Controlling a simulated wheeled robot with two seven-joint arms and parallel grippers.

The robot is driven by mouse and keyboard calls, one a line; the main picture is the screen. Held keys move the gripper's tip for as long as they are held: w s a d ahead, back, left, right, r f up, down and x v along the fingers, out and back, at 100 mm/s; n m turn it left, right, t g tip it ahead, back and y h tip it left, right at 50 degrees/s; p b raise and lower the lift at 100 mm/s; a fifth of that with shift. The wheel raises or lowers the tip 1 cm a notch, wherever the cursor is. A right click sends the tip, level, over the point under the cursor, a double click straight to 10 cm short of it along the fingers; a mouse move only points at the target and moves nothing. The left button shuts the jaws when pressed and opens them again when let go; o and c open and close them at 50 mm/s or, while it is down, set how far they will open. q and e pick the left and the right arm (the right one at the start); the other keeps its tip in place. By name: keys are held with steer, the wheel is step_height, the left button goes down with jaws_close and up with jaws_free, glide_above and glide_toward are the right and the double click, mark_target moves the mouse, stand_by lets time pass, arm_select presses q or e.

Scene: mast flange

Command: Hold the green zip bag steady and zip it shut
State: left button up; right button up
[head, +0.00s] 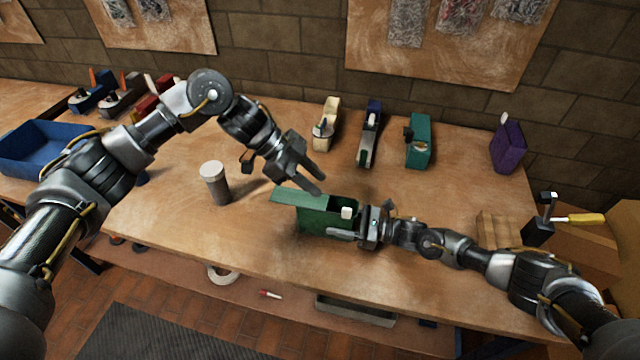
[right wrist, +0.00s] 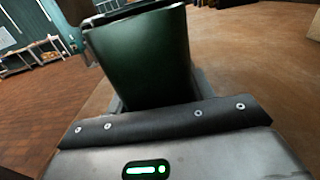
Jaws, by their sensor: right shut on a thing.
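The green zip bag (head: 322,222) stands upright near the middle of the bench, its top open and a flap reaching left. A white tab (head: 347,212) shows at its upper right end. My right gripper (head: 345,233) is shut on the bag's right end; the right wrist view shows the dark green bag (right wrist: 145,60) rising between the jaws. My left gripper (head: 311,189) hangs just above the bag's open top, pointing down. Its fingers are apart and nothing shows between them.
A grey cylinder (head: 215,183) stands left of the bag. A blue bin (head: 42,150) is at far left. A wooden block (head: 497,228) is at right. Bare bench lies in front of the bag.

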steer(key=o, duration=1.1)
steer(key=shift+o, duration=0.2)
